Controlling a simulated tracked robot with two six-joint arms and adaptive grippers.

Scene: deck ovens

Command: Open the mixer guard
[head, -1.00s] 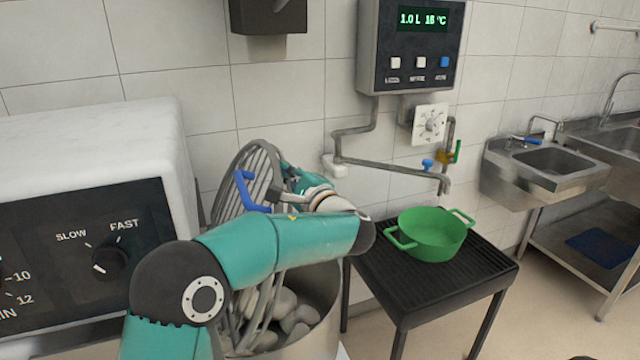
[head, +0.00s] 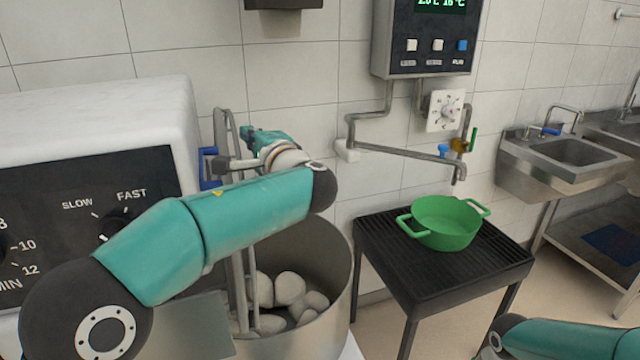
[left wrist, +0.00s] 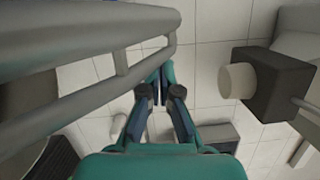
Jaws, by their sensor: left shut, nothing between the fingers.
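The mixer's wire guard (head: 231,135) stands upright and nearly edge-on over the left side of the steel bowl (head: 338,265), its bars reaching down towards it. A blue handle (head: 208,168) is at the guard's left side. My left gripper (head: 250,133) is just right of the guard's top, beyond my forearm, with its fingers pointing away. In the left wrist view its fingers (left wrist: 163,75) are shut and empty, and the guard's bars (left wrist: 110,65) cross close by on the left. Whether they touch is unclear. My forearm hides part of the guard and bowl. My right gripper is out of view.
Pale lumps (head: 290,288) lie in the bowl. The white mixer body (head: 110,110) with dials is at left. A green pot (head: 445,225) stands on a dark slatted table (head: 400,265) at right, below a wall tap (head: 410,155). My right arm shows at bottom right.

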